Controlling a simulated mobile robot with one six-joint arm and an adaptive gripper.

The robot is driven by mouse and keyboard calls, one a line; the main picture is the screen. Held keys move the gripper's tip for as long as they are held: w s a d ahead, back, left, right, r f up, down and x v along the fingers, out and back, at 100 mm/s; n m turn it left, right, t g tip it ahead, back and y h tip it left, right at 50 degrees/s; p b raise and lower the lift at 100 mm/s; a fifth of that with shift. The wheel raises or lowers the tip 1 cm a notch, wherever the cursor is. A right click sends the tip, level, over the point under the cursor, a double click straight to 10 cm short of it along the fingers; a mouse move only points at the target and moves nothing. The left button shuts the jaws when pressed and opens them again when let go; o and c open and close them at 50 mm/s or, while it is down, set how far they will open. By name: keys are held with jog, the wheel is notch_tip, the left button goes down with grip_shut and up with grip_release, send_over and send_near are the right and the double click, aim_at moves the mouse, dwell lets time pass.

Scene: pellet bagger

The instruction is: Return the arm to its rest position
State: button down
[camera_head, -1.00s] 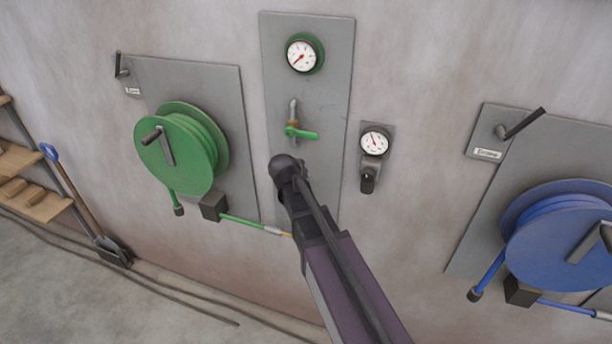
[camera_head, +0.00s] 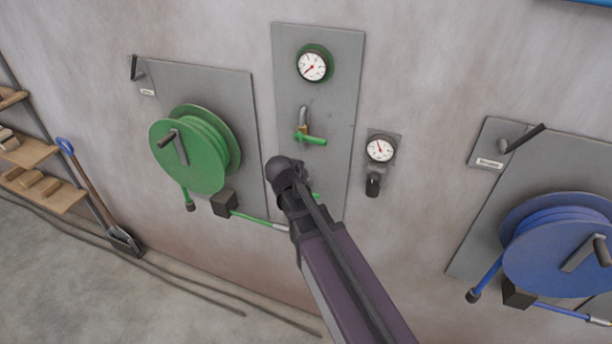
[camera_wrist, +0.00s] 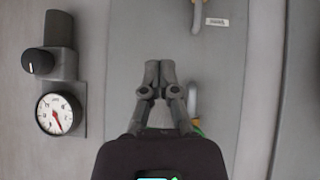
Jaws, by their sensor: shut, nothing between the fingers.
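My gripper (camera_wrist: 159,74) shows in the wrist view with its two fingers together, shut and empty. It points at a grey wall panel (camera_wrist: 222,75) and no object is between the fingers. In the head view my arm reaches up from the bottom middle. It covers the lower part of the grey panel (camera_head: 345,60), and my fingers are hidden behind the arm there.
The panel carries a gauge (camera_head: 312,65) and a green-handled valve (camera_head: 310,138). A smaller gauge (camera_head: 380,149) with a black knob (camera_head: 373,185) is to its right. A green hose reel (camera_head: 190,155) is left, a blue reel (camera_head: 555,245) right. A shovel (camera_head: 95,200) leans near shelves.

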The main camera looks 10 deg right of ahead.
dwell(0.5)
jog(key=s+d+f+n+g+y+b, duration=0.1)
jog(key=s+d+f+g+b, duration=0.1)
jog(key=s+f+b, duration=0.4)
jog(key=s+d+f+n+g+y+b, duration=0.2)
jog(key=s+f+b, duration=0.3)
jog(key=f+b, duration=0.4)
jog(key=s+d+f+n+g+y+b, duration=0.2)
jog(key=s+f+b, duration=0.4)
jog(key=f, duration=0.7)
jog(key=shift+s+d+f+g+b, duration=0.4)
jog(key=shift+g+b, duration=0.3)
jog(key=shift+b, duration=0.35)
